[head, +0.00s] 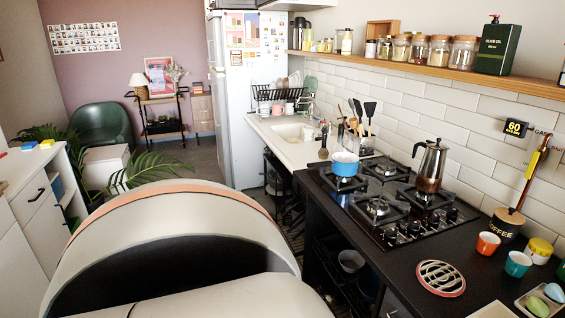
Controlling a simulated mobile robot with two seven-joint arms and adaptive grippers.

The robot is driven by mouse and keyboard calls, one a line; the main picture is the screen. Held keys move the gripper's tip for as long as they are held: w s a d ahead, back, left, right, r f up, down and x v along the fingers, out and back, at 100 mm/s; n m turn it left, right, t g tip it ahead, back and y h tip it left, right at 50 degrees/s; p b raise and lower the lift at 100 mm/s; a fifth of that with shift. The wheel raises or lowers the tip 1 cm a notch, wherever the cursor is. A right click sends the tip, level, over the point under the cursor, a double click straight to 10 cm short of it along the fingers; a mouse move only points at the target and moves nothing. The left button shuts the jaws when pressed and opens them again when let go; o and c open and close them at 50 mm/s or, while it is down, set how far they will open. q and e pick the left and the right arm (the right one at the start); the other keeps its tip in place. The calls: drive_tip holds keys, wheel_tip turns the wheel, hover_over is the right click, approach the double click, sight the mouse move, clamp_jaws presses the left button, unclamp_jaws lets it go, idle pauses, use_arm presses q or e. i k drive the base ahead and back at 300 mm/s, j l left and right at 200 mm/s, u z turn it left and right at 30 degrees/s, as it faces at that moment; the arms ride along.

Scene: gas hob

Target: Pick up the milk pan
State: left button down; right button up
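The milk pan (344,168) is a small blue pan with a light interior. It sits upright on the front-left burner of the black gas hob (392,236). A dark, upright shape with a rounded lower end stands close to its left side; I cannot tell whether it is the pan's handle. Neither of my grippers is in view, so nothing of mine is seen near the pan.
A moka pot (430,166) stands on the hob's right side. Utensils (358,118) stand behind the pan. Orange (488,243) and teal (517,264) cups, a coffee jar (507,222) and a round trivet (440,278) are on the right-hand counter. My white body fills the lower left.

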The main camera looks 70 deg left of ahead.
sight(344, 164)
drive_tip(key=u, duration=1.8)
drive_tip(key=i+j+z, duration=0.1)
drive_tip(key=z, duration=0.25)
drive_tip(key=i+j+z, duration=0.1)
drive_tip(key=z, duration=0.3)
drive_tip(key=j+z, duration=0.15)
drive_tip(key=z, duration=0.2)
